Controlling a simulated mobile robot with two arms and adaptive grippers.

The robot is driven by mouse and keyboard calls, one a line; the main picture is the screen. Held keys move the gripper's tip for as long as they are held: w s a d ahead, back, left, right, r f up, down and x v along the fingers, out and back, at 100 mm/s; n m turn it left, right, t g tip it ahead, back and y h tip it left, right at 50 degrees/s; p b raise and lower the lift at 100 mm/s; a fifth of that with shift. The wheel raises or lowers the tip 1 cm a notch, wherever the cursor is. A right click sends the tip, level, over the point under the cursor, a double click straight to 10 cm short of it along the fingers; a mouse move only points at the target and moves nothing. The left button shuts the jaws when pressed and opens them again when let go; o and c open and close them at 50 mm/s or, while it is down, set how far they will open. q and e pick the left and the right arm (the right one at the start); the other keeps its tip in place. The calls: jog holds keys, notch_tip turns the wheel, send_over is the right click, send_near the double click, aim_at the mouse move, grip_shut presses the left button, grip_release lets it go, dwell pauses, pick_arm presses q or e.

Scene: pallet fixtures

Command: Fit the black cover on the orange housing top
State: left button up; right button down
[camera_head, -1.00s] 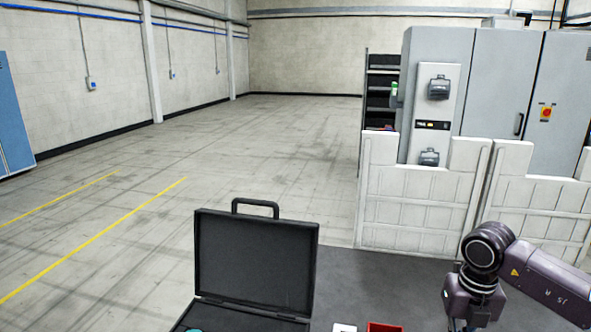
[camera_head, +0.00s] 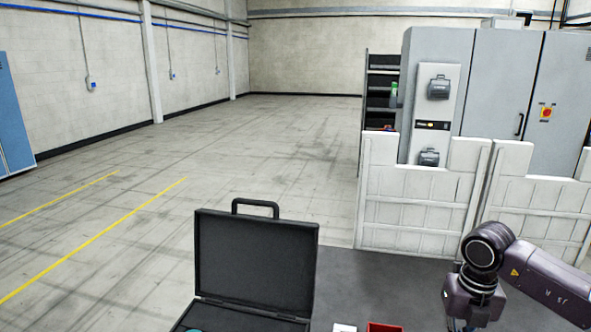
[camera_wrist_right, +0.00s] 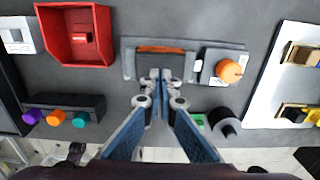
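In the right wrist view, the orange housing (camera_wrist_right: 160,49) sits in a grey fixture (camera_wrist_right: 128,62); only a strip of it shows along the far side. A dark block that looks like the black cover (camera_wrist_right: 176,62) lies over the rest of it. My right gripper (camera_wrist_right: 159,76) reaches down to the near side of this cover, with its fingertips close together on it. The fingers hide the middle of the cover, so I cannot tell whether it is fully seated. My left gripper is not in view.
Beside the housing stands a block with an orange knob (camera_wrist_right: 229,70). A black cylinder (camera_wrist_right: 223,123) lies nearer. On the left are a red bin (camera_wrist_right: 104,42) and a rack with coloured knobs (camera_wrist_right: 67,105). A white panel (camera_wrist_right: 270,90) is on the right. An open black case (camera_head: 256,257) shows in the head view.

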jog(key=shift+f, duration=0.25)
jog(key=shift+f+b, duration=0.75)
jog(key=shift+s+f, duration=0.1)
jog(key=shift+f, duration=0.05)
dwell(0.6)
jog(key=shift+r+p, duration=2.15)
jog(key=shift+r, duration=1.45)
jog(key=shift+f, duration=0.15)
